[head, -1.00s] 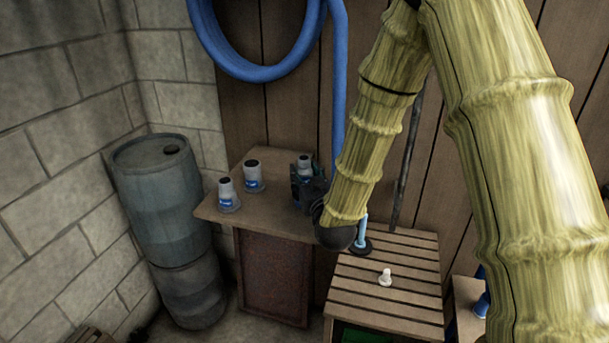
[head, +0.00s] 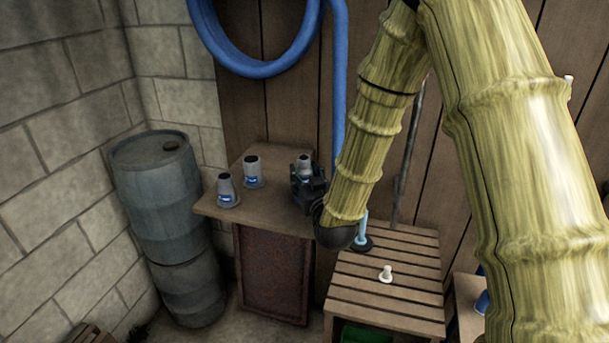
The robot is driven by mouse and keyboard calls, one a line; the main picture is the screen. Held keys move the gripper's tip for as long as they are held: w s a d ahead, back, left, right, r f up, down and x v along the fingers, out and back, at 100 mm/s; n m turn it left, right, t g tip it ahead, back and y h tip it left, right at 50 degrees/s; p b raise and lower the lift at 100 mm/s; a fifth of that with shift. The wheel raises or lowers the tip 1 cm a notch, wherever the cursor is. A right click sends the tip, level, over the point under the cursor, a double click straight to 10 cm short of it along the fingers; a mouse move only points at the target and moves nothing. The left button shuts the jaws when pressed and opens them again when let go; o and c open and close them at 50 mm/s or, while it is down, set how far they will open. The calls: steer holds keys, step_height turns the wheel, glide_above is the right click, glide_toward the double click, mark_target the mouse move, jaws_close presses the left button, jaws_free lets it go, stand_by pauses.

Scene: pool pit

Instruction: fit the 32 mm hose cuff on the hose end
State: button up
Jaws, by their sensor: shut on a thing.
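Three grey cuffs with blue labels stand on a brown wooden shelf top (head: 285,221): a front left cuff (head: 228,191), a back left cuff (head: 253,171) and a right cuff (head: 304,164). Their sizes cannot be read. My gripper (head: 306,187) is shut on the right cuff, which is upright and partly hidden by the dark jaws. I cannot tell whether this cuff still touches the wood. A blue hose (head: 339,90) hangs down the plank wall, with its lower part passing behind my arm. I cannot make out its end.
A slatted wooden crate (head: 390,293) to the right bears a small white fitting (head: 386,273) and a light blue upright piece on a dark base (head: 361,242). Blue-grey barrels (head: 165,190) stand at left. A coiled hose (head: 262,70) hangs above.

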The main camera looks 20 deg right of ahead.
steer(key=shift+f+b, duration=0.4)
stand_by(0.5)
steer(key=o, duration=1.1)
steer(key=shift+o, duration=1.2)
steer(key=shift+c, duration=0.3)
